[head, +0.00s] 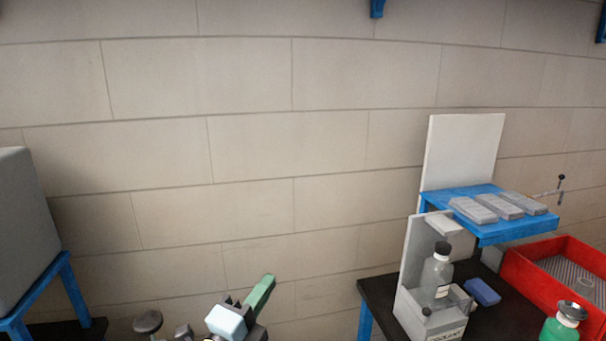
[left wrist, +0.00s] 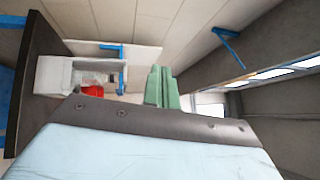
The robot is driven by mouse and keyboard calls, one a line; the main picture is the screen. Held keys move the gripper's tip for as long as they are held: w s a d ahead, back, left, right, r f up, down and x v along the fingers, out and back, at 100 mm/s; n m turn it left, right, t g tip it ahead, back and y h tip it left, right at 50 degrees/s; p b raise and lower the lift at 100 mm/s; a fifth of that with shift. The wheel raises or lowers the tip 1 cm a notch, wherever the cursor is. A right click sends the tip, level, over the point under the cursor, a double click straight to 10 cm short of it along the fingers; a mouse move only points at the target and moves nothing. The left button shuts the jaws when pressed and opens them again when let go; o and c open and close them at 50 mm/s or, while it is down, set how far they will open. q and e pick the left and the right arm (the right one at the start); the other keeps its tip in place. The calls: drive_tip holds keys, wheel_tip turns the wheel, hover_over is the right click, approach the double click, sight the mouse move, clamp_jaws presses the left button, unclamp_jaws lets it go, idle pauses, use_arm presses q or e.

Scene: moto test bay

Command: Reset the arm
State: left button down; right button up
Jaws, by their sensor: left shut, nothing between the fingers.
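My left gripper (head: 262,292) shows at the bottom middle of the head view, in front of the block wall. Its green fingers point up and to the right. In the left wrist view the green fingers (left wrist: 162,88) lie together, shut, with nothing between them. The gripper is apart from the bench and touches nothing that I can see. My right gripper is not in either view.
A dark bench (head: 378,294) at the right holds a grey holder with a bottle (head: 437,275), a blue block (head: 482,291), a red tray (head: 520,272) and a green bottle (head: 560,328). A blue shelf (head: 488,232) carries grey blocks. A grey box (head: 25,230) stands left. Between them is free room.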

use_arm(q)
drive_tip(key=s+a+f+n+g+y, duration=0.4)
drive_tip(key=s+a+f+n+y, duration=0.15)
drive_tip(key=f+n, duration=0.25)
drive_tip(key=s+a+f+n+g+y, duration=0.3)
drive_tip(key=s+a+f+n+y, duration=0.15)
drive_tip(key=a+f+n, duration=0.3)
drive_tip(key=s+a+f+n+g+h, duration=0.1)
drive_tip(key=s+f+n+g, duration=0.25)
drive_tip(key=s, duration=0.55)
drive_tip(key=s+a+f+n+g, duration=0.1)
drive_tip(key=s+f+n+g, duration=0.3)
drive_tip(key=s, duration=0.5)
wheel_tip(320, 180, down, 31)
drive_tip(key=s+m+g+b, duration=0.1)
drive_tip(key=g+b, duration=0.1)
drive_tip(key=b, duration=0.5)
drive_tip(key=s+a+f+b, duration=0.1)
drive_tip(key=s+f+b, duration=0.2)
drive_tip(key=s+f, duration=0.5)
drive_tip(key=s+a+f+g+b, duration=0.1)
drive_tip(key=s+a+f+b, duration=0.1)
drive_tip(key=s+f, duration=0.6)
wheel_tip(320, 180, down, 5)
drive_tip(key=shift+s+a+f+m+b, duration=0.15)
drive_tip(key=shift+s+m+b, duration=0.15)
drive_tip(key=shift+b, duration=0.25)
